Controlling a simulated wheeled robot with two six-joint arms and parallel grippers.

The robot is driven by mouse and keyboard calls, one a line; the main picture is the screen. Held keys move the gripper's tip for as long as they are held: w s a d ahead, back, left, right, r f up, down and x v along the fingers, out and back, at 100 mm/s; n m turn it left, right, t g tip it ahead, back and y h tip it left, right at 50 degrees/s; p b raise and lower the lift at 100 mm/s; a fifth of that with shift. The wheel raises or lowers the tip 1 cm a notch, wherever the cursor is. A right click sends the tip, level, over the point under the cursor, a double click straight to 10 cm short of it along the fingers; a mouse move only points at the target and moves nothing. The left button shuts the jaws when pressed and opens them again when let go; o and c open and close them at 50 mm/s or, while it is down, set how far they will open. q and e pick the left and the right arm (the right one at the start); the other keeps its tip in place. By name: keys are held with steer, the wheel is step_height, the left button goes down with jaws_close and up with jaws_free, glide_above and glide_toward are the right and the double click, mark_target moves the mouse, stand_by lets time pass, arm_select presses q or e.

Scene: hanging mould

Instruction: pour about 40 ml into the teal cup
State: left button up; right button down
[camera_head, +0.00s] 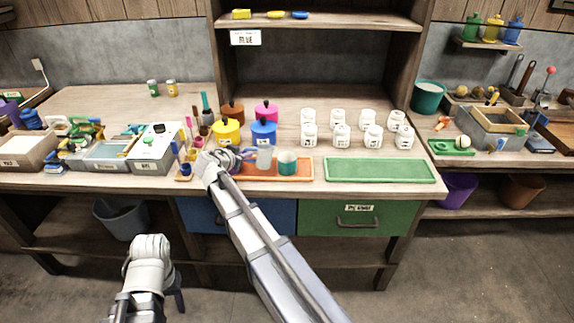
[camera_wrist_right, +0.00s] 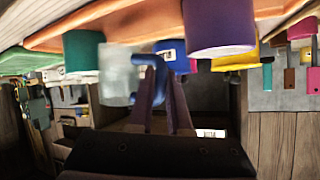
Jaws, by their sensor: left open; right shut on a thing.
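The teal cup (camera_head: 287,163) stands on the orange tray (camera_head: 304,173). It also shows in the right wrist view (camera_wrist_right: 82,52), where the scene appears upside down. A clear jug (camera_head: 264,158) with a blue handle stays just left of the teal cup in the head view, roughly upright. My right gripper (camera_head: 238,155) is shut on the blue handle (camera_wrist_right: 150,74), with the clear body (camera_wrist_right: 120,76) beside the teal cup. Whether the jug touches the tray, and its liquid level, I cannot tell. My left gripper (camera_head: 177,290) is low in front of the bench, open and away from everything.
A purple cup (camera_wrist_right: 218,28) is close beside the jug in the wrist view. Yellow (camera_head: 227,132) and blue (camera_head: 263,133) pots stand behind the tray. Several white jars (camera_head: 341,134) stand at the back right. The green tray (camera_head: 380,170) is empty.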

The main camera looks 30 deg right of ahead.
steer(key=shift+w+a+n+h+b, duration=0.2)
steer(key=shift+a+n+h+b, duration=0.3)
steer(key=shift+h+b, duration=0.15)
stand_by(0.3)
